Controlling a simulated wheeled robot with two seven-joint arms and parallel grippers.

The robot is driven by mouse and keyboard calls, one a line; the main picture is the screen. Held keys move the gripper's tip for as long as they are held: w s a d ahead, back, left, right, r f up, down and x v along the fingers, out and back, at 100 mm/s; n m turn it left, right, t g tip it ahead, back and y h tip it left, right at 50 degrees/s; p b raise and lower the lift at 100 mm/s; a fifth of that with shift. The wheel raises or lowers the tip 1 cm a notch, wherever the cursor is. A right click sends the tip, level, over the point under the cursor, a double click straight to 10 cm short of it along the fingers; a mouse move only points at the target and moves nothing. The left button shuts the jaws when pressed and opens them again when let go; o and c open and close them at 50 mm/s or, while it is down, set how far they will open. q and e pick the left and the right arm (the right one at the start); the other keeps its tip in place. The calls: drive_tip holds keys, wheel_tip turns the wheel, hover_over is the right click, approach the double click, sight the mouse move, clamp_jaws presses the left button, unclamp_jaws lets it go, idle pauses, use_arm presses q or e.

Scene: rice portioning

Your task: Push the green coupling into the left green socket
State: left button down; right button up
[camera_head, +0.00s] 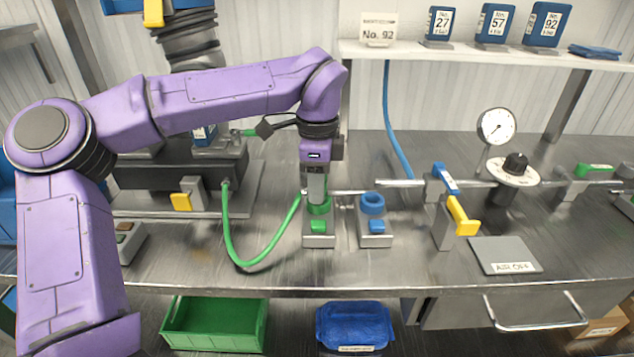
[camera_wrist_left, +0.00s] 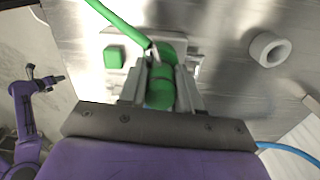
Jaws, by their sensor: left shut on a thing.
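My left gripper (camera_head: 318,197) points straight down over the left green socket (camera_head: 319,209), on a grey block with a green button (camera_head: 319,226). It is shut on the green coupling (camera_wrist_left: 160,88), which shows between the fingers in the wrist view. The coupling is at the socket's mouth; I cannot tell how deep it sits. The fingers hide most of it in the head view. A green hose (camera_head: 262,264) runs from it in a slack loop to the machine on the left. My right gripper (camera_wrist_left: 45,82) shows small at the wrist view's left edge, its jaws unclear.
A blue socket (camera_head: 373,204) stands close to the right of the green one. Farther right are a pipe with a blue valve handle (camera_head: 446,179), a yellow handle (camera_head: 461,215) and a gauge (camera_head: 496,126). Green (camera_head: 215,346) and blue (camera_head: 353,307) bins sit below the bench edge.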

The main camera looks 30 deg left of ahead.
use_arm(q)
drive_tip(key=shift+f, duration=0.15)
drive_tip(key=shift+c, duration=1.1)
unclamp_jaws()
drive_tip(key=shift+r+p, duration=2.05)
drive_tip(key=shift+r, duration=1)
